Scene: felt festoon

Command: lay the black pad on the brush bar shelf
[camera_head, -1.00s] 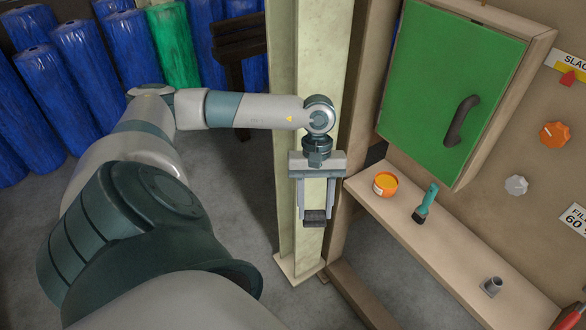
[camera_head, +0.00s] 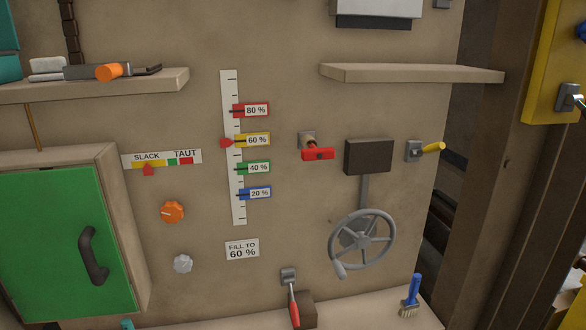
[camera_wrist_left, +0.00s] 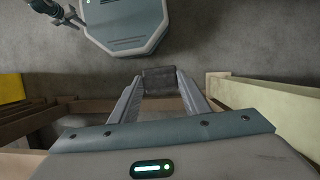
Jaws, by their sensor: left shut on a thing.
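My left gripper (camera_wrist_left: 158,92) is shut on the black pad (camera_wrist_left: 159,77), a small dark block between its fingertips in the left wrist view. A grey floor shows beyond the pad. Neither shows in the head view now. In the head view a low tan shelf (camera_head: 362,312) runs along the bottom edge, partly cut off. A blue brush (camera_head: 411,297) stands on its right part. I cannot tell from a label which shelf is the brush bar shelf. My right gripper is in no view.
The panel carries a green cabinet door (camera_head: 52,250), a grey handwheel (camera_head: 362,243), a red-handled valve (camera_head: 317,153) and a red lever (camera_head: 293,305) at the low shelf. Upper shelves are at left (camera_head: 160,82) and right (camera_head: 420,74). A pale beam (camera_wrist_left: 265,96) is right of the left gripper.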

